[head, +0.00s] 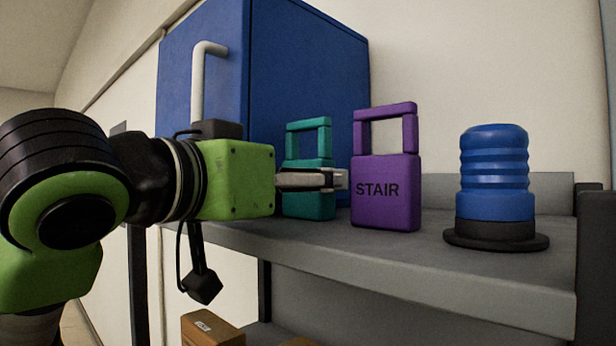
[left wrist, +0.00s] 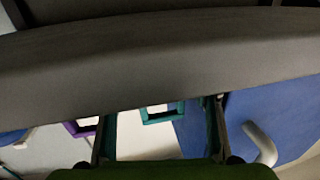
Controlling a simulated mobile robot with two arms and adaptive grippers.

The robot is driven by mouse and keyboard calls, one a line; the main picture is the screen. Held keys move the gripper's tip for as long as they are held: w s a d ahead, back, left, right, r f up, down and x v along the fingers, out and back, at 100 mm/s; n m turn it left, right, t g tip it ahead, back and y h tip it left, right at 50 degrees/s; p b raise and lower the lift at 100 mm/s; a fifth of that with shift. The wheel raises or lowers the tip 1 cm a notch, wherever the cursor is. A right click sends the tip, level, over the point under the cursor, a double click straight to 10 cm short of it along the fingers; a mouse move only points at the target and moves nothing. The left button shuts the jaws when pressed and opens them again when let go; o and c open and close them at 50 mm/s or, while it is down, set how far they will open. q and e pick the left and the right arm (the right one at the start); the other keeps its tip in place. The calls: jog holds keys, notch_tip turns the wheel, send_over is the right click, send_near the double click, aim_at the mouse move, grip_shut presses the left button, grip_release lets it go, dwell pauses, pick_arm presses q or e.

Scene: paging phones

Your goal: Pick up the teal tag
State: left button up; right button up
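The teal tag (head: 309,205), a block with a square loop handle, stands upright on the grey shelf between the blue cabinet and the purple tag. My left gripper (head: 340,180) reaches across in front of its body from the left and hides part of it. In the left wrist view the teal handle (left wrist: 161,116) shows between two spread fingers (left wrist: 160,135). The tag's body is hidden there behind a broad dark band. I cannot tell whether the fingers touch the tag. My right gripper is not in view.
The purple tag (head: 386,190), marked STAIR, stands close on the right. A blue ribbed beacon (head: 494,175) on a black base stands farther right. The blue cabinet (head: 300,75) is behind. The grey shelf (head: 440,255) has bare room along its front. A cardboard box (head: 212,330) is below.

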pick_arm(q)
jog(key=c, duration=0.8)
jog(key=shift+r, duration=0.1)
jog(key=shift+r, duration=0.1)
jog(key=shift+r+b, duration=0.3)
jog(key=shift+r, duration=0.2)
notch_tip(320, 180, up, 2)
jog(key=shift+s+a+r+b, duration=0.1)
jog(key=shift+s+b, duration=0.05)
jog(key=shift+b, duration=0.3)
jog(key=s+a+r+b, duration=0.1)
jog(key=s+a+r, duration=0.1)
jog(key=s+r, duration=0.1)
jog(key=s+a+r+b, duration=0.1)
jog(key=s+a+r, duration=0.1)
jog(key=s, duration=0.3)
jog(key=s+a+r+b, duration=0.1)
jog(key=s+a+r, duration=0.1)
jog(key=s+r, duration=0.2)
jog(key=shift+s+a+r+b, duration=0.1)
jog(key=shift+s+r+b, duration=0.1)
jog(key=shift+r+b, duration=0.15)
